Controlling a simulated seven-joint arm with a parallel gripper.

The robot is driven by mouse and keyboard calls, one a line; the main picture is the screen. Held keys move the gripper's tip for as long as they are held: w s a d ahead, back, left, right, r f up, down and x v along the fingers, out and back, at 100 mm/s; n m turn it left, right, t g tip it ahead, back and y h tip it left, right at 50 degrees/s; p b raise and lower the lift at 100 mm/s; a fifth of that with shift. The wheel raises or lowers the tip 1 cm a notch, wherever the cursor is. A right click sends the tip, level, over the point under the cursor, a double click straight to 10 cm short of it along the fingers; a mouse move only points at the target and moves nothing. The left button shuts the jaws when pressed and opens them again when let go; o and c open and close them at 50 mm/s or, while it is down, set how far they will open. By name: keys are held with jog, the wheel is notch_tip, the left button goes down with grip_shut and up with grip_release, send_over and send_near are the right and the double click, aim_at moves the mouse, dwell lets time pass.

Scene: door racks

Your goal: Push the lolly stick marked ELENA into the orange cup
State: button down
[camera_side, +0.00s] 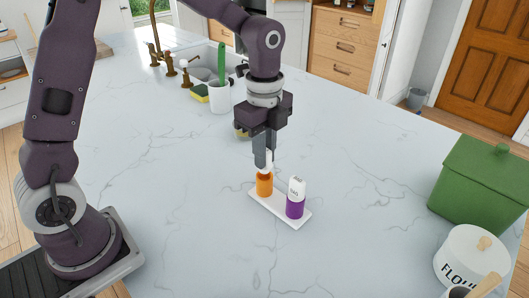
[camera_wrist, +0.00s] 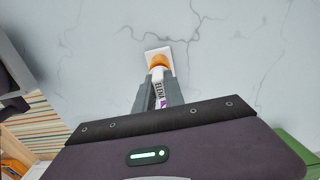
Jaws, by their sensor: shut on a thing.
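The orange cup (camera_side: 265,186) stands on a narrow white base (camera_side: 277,209); it also shows in the wrist view (camera_wrist: 159,61). My gripper (camera_side: 263,162) points down right above it, shut on a white lolly stick (camera_wrist: 158,89) that reads ELENA in the wrist view. The stick's lower end is at the cup's mouth; how far inside it is, I cannot tell. A purple cup (camera_side: 295,208) stands beside the orange one and holds another white stick (camera_side: 297,187) with dark lettering too small to read.
A green lidded box (camera_side: 485,182) and a white flour canister (camera_side: 471,258) stand at the right. A white cup with a green utensil (camera_side: 219,97) and a sponge (camera_side: 200,93) are by the sink. The marble counter around the white base is clear.

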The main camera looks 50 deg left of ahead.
jog(key=shift+f, duration=1.25)
jog(key=c, duration=1.3)
grip_release()
jog(key=shift+c, duration=0.2)
notch_tip(320, 180, up, 7)
jog(key=shift+r, duration=0.1)
jog(key=s+a+r+n+t, duration=0.1)
jog(key=s+r+n+t, duration=0.1)
jog(key=s+n, duration=0.6)
jog(key=s+a+r+n+t, duration=0.2)
jog(key=s+r+n+t, duration=0.1)
jog(key=s+n, duration=0.6)
jog(key=s+r, duration=0.1)
jog(key=s, duration=0.3)
jog(key=shift+s+a+r+n+t, duration=0.15)
jog(key=shift+s+r+n+t, duration=0.1)
jog(key=shift+s+n+t, duration=0.05)
